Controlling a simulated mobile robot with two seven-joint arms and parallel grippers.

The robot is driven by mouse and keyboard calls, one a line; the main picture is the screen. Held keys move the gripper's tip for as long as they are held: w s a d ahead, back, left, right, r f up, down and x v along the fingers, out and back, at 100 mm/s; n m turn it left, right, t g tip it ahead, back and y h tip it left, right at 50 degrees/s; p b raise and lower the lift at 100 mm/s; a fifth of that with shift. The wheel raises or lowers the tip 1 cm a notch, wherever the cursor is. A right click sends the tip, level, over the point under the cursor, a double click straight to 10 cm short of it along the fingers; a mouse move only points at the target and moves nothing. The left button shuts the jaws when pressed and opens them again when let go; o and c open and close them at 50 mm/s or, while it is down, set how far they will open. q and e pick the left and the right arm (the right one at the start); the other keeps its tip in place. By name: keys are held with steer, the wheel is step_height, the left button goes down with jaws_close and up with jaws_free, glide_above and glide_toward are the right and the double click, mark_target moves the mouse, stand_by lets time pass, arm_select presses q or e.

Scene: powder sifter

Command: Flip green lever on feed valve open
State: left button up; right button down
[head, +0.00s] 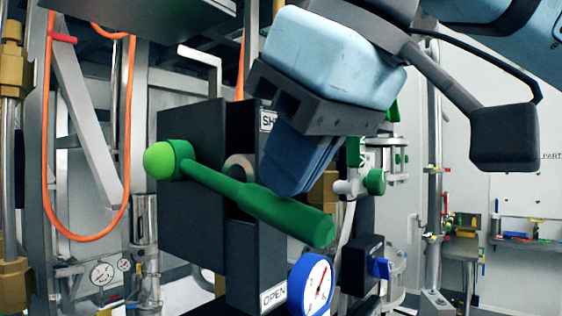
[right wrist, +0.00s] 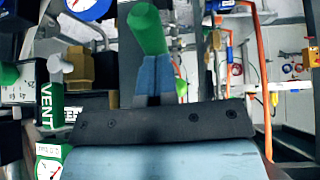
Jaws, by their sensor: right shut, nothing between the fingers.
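The green lever (head: 255,200) is on the dark feed valve box (head: 190,125). It slopes down to the right from a round green hub (head: 165,160) to a thick grip end. A partly covered label starting "SH" (head: 268,121) is near the top of the box, and "OPEN" (head: 273,296) is at the bottom. My right gripper (head: 292,188) is shut and empty, its blue fingers just above the lever's grip in the head view. In the right wrist view the fingers (right wrist: 154,75) point at the green lever (right wrist: 147,28); contact is unclear. My left gripper is not in view.
A blue-rimmed gauge (head: 310,284) is below the lever's end. A smaller green-knobbed fitting (head: 375,181) is to the right, beside pipes. An orange hose (head: 48,130) hangs at left. A "VENT" label (right wrist: 46,104) shows in the wrist view.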

mark_target(304, 242)
steer(key=f+y+b, duration=0.1)
steer(key=f+b, duration=0.1)
steer(key=b, duration=0.1)
steer(key=f+t+y+b, duration=0.1)
steer(key=f+b, duration=0.1)
steer(key=f+t+y+b, duration=0.1)
steer(key=f+b, duration=0.2)
steer(key=shift+w+a+b, duration=0.25)
steer(key=shift+a+b, duration=0.05)
steer(key=shift+a, duration=0.05)
arm_select(q)
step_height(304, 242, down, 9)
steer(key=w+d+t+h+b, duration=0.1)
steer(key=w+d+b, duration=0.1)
steer(key=b, duration=1)
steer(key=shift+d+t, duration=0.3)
arm_select(e)
steer(key=w+a+f+t+y, duration=0.3)
steer(key=a+f+y, duration=0.1)
steer(key=f, duration=0.2)
steer(key=shift+a, duration=0.2)
steer(key=shift+f, duration=0.1)
